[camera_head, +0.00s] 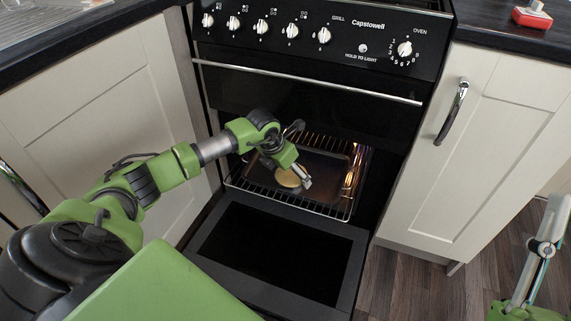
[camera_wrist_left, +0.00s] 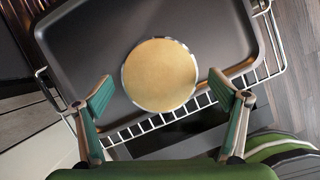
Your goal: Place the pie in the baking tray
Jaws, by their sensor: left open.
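The pie (camera_head: 287,180) is round with a golden top and a pale metal rim. It lies in the dark baking tray (camera_head: 325,165), on the oven rack. In the left wrist view the pie (camera_wrist_left: 160,75) sits inside the tray (camera_wrist_left: 222,30), near its front edge. My left gripper (camera_head: 303,178) is in the oven opening above the tray. In the left wrist view its fingers (camera_wrist_left: 167,100) are open on either side of the pie, with gaps to it. Part of my right gripper (camera_head: 547,238) shows at the right edge; its opening is unclear.
The lowered oven door (camera_head: 275,255) lies below the rack (camera_head: 290,203). White cupboards (camera_head: 505,150) flank the oven. A red and white object (camera_head: 533,16) stands on the right worktop. Floor is clear to the right of the door.

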